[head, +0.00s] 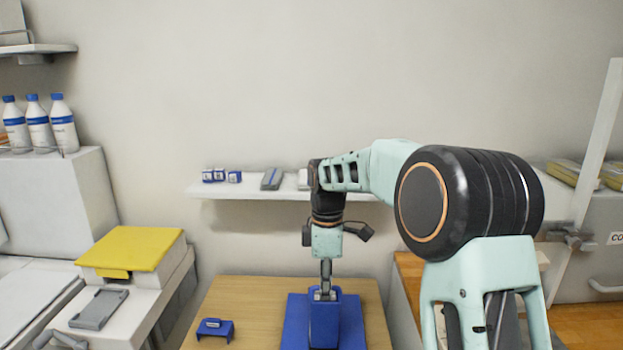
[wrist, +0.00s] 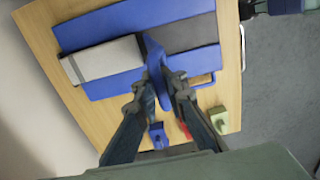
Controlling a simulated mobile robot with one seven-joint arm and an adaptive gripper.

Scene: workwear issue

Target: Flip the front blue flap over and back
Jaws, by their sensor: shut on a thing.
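My gripper (head: 325,293) points down over the wooden table and is shut on the blue flap (head: 348,318). In the wrist view the fingertips (wrist: 161,82) meet at the flap (wrist: 153,52), which looks raised, edge-on to the camera. The flap rises from a flat blue piece (head: 293,325) lying on the table. In the wrist view this blue piece (wrist: 115,20) has a light grey panel (wrist: 105,60) left of the flap and a dark grey panel (wrist: 188,34) right of it. The fingers hide part of the flap's near end.
A small blue holder (head: 215,328) stands on the wooden table (head: 245,295), left of the flap. The wrist view shows a red item (wrist: 184,130) and a pale green item (wrist: 219,118) near the table edge. A wall shelf (head: 260,191) with small boxes is behind.

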